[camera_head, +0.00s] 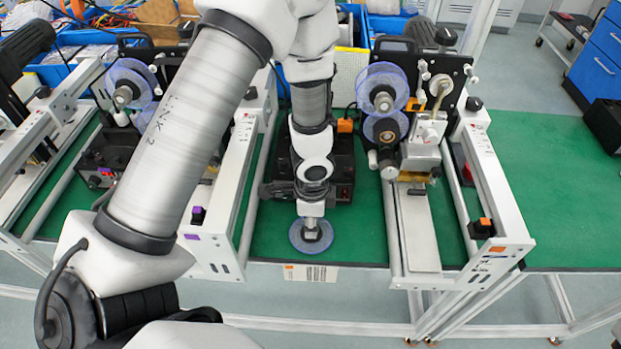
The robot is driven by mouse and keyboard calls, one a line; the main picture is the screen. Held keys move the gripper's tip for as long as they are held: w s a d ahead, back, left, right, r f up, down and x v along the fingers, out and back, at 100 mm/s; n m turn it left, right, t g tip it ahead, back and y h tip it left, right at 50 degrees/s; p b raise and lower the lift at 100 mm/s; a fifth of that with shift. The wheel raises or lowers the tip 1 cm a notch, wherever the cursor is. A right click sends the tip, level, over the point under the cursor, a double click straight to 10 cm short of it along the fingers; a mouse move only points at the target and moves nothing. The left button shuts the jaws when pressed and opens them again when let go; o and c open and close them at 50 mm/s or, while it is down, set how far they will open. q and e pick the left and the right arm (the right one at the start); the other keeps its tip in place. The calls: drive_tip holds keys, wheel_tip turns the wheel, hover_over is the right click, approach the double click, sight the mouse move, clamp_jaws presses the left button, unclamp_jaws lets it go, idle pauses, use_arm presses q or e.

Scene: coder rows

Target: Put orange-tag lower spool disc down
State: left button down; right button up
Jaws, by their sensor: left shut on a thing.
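My left gripper (312,224) points down near the front edge of the green table and is shut on the hub of a translucent blue spool disc (298,241). The disc lies flat, on or just above the table; I cannot tell whether it touches. The orange-tag coder machine (440,145) stands to the right, with an upper blue disc (371,85) and a lower blue disc (374,127) on its face. An orange tag (486,223) sits on its front rail. A white label with an orange patch (310,273) is on the table edge below the held disc. My right gripper is not in view.
A black box (341,165) with an orange block stands behind the gripper. A purple-tagged machine (210,215) is to the left, partly behind my arm. Machine rails flank the disc on both sides. The green table (570,190) is clear at the right.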

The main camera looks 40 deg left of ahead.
use_arm(q)
drive_tip(key=shift+w+f, duration=0.35)
drive_tip(key=shift+f, duration=0.05)
drive_tip(key=c, duration=0.8)
unclamp_jaws()
drive_tip(key=shift+a, duration=0.2)
drive_tip(key=shift+s, duration=0.15)
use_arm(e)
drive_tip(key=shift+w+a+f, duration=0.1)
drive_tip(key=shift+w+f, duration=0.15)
use_arm(q)
drive_tip(key=shift+d+r+p, duration=0.1)
drive_tip(key=shift+p, duration=0.2)
drive_tip(key=shift+r+p, duration=0.3)
wheel_tip(320, 180, up, 11)
drive_tip(key=p, duration=1)
drive_tip(key=s+f+n, duration=0.4)
drive_tip(key=s, duration=0.1)
drive_tip(key=s+f+n, duration=0.4)
drive_tip(key=s+f, duration=0.1)
drive_tip(key=s+f+n, duration=0.4)
drive_tip(key=s, duration=0.1)
drive_tip(key=shift+s+d+f, duration=0.15)
drive_tip(key=shift+s+d, duration=0.1)
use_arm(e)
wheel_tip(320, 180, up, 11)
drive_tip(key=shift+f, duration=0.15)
